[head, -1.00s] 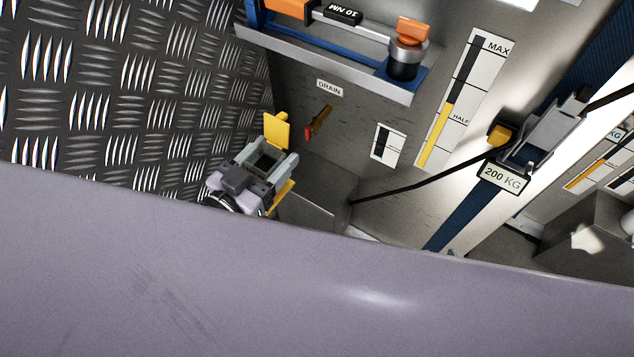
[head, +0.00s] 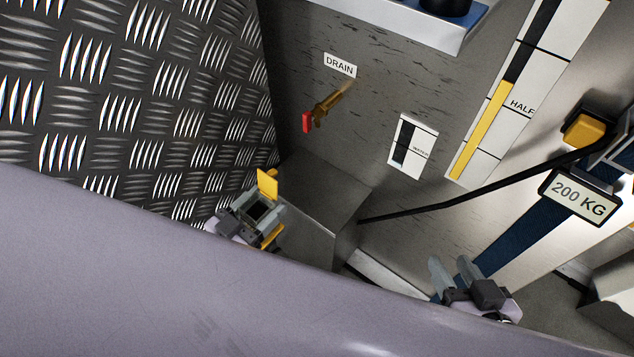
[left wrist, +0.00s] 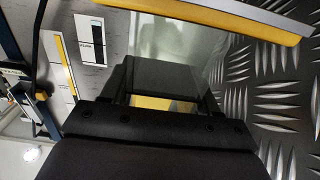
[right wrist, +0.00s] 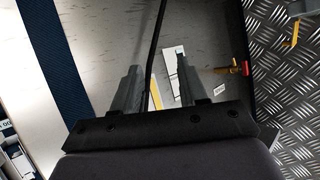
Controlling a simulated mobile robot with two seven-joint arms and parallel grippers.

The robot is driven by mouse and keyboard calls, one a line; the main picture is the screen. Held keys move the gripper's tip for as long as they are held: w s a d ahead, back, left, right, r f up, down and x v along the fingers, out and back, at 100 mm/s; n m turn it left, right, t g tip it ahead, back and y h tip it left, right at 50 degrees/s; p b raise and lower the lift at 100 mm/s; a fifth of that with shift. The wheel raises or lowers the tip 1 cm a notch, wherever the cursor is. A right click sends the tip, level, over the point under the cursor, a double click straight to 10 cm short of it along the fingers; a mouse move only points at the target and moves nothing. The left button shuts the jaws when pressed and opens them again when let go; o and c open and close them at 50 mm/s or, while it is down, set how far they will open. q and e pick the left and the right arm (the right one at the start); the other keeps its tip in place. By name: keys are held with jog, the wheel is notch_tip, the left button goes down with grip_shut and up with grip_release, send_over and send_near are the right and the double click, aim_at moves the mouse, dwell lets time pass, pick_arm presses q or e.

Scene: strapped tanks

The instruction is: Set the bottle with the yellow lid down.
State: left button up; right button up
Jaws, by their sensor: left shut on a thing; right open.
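The bottle with the yellow lid (head: 267,184) shows in the head view only as yellow parts on either side of my left gripper (head: 256,208). My left gripper is shut on it, and its fingers and body hide most of the rest. In the left wrist view a yellow band with a pale edge (left wrist: 225,17) crosses the top, with a grey, see-through-looking surface below it. I cannot tell whether its base touches anything. My right gripper (head: 454,268) is open and empty at the lower right of the head view. Its spread fingers show in the right wrist view.
A grey block (head: 318,190) stands right of my left gripper. Diamond-plate floor (head: 150,90) is clear at left. A grey-purple surface (head: 150,270) fills the foreground.

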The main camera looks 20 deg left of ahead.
pick_arm(q)
jog(key=f+b+x, duration=0.1)
jog(key=b+x, duration=0.1)
jog(key=x, duration=0.3)
jog(key=f+b+x, duration=0.1)
jog(key=b+x, duration=0.1)
jog(key=x, duration=0.4)
jog(key=f+b+x, duration=0.1)
jog(key=b+x, duration=0.2)
jog(key=x, duration=0.3)
jog(key=shift+w+d+f, duration=0.1)
jog(key=shift+w+f, duration=0.1)
jog(key=shift+w, duration=0.05)
jog(key=shift+f, duration=0.15)
pick_arm(e)
jog(key=a, duration=0.1)
jog(key=a+y, duration=0.1)
jog(key=w+a+f+y, duration=0.1)
jog(key=shift+f+t, duration=0.1)
jog(key=shift+t, duration=0.2)
pick_arm(q)
jog(key=o, duration=1.3)
pick_arm(e)
jog(key=shift+d, duration=0.1)
